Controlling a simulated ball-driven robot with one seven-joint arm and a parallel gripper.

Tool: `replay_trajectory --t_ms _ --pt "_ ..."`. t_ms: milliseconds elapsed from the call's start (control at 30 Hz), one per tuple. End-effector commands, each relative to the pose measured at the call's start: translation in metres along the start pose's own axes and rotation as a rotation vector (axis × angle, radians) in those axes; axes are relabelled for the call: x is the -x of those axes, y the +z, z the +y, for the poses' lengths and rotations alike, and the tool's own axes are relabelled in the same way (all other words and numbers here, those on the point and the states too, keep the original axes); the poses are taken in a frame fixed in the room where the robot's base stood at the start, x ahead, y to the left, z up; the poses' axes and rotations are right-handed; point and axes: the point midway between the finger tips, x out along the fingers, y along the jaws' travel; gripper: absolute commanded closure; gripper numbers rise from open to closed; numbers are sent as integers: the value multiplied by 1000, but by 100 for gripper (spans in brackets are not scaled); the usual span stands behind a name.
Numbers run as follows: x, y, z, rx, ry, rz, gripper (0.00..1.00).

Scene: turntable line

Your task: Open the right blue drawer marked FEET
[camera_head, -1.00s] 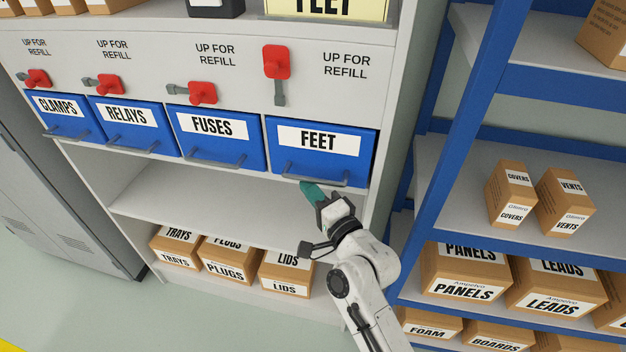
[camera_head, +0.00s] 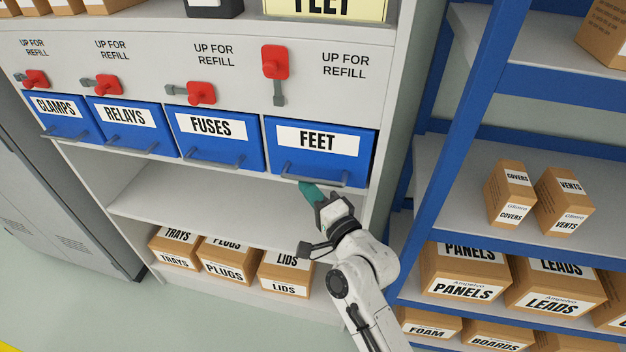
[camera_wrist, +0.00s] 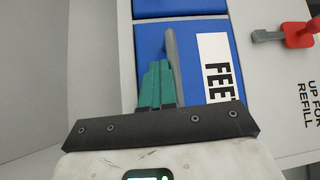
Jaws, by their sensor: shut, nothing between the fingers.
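The blue drawer marked FEET (camera_head: 345,138) is the rightmost in the row and sits flush with its neighbours, closed. Its grey bar handle (camera_head: 318,179) runs along its lower front edge. My gripper (camera_head: 306,188) is shut, with teal fingertips just below the handle's left part. In the wrist view the shut fingers (camera_wrist: 158,88) lie over the drawer's blue front, right beside the handle (camera_wrist: 174,62). I cannot tell whether they touch it. The FEET label (camera_wrist: 217,70) is partly hidden by my gripper.
Blue drawers FUSES (camera_head: 210,140), RELAYS (camera_head: 130,127) and CLAMPS (camera_head: 58,116) are on the left, with red switches above them. An open shelf (camera_head: 200,205) lies below. A blue-framed rack (camera_head: 470,120) with cartons stands close on the right.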

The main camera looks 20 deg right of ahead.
Motion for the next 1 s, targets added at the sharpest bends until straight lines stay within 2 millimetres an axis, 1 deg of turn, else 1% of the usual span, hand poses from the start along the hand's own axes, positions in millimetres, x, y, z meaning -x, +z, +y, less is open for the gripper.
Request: replay_trajectory --t_ms 33,433,533,567,667,800,833,1000 --pt "-6 -23 -26 12 -53 47 100" --pt "-6 -23 -26 12 -53 47 100" --pt "-6 -23 -26 12 -53 47 90" --pt "-1 -9 -9 6 -14 18 87" --pt "0 -9 -8 6 -14 17 78" --pt "9 -8 -6 6 -12 16 64" --pt "11 -8 -6 6 -12 16 63" --pt "22 -8 -5 7 -11 17 63"
